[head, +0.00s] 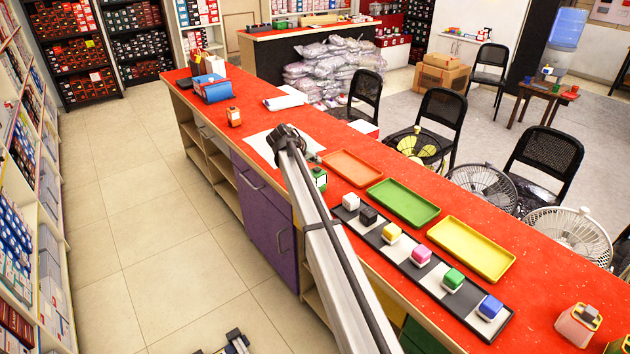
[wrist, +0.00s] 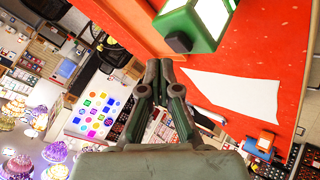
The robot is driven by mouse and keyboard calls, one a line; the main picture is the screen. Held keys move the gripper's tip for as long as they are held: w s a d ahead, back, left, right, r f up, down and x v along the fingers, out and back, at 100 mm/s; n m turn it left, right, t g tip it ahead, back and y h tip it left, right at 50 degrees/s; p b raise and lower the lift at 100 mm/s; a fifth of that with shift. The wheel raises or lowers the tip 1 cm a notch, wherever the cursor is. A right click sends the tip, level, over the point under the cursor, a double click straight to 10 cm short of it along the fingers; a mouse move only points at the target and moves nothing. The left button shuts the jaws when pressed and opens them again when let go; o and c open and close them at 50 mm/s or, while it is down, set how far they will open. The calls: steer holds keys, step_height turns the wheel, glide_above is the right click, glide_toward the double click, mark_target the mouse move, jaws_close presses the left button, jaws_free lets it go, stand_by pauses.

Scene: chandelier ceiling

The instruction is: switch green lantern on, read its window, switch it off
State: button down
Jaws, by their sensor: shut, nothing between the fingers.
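The green lantern (head: 320,180) stands on the red counter, partly hidden behind my arm in the head view. In the wrist view the lantern (wrist: 176,22) is at the top, cut off by the frame edge. A dark square block (wrist: 178,42) sticks out from its near side. Its window (wrist: 213,14) is a bright, whitish panel; I can make out no mark on the visible part. My gripper (wrist: 158,68) is shut and empty, its fingertips just below and left of the dark block. A small gap shows between them.
An orange lantern (head: 234,117) stands farther along the counter. Orange, green (head: 404,203) and yellow trays lie right of my arm, beside a strip (head: 404,262) of several coloured cubes. A pink lantern-like object (head: 578,325) is at lower right. White paper (wrist: 232,92) lies by the green lantern.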

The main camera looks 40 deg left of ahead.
mark_target(315, 169)
steer(key=shift+r+p, duration=0.6)
steer(key=shift+r, duration=2.25)
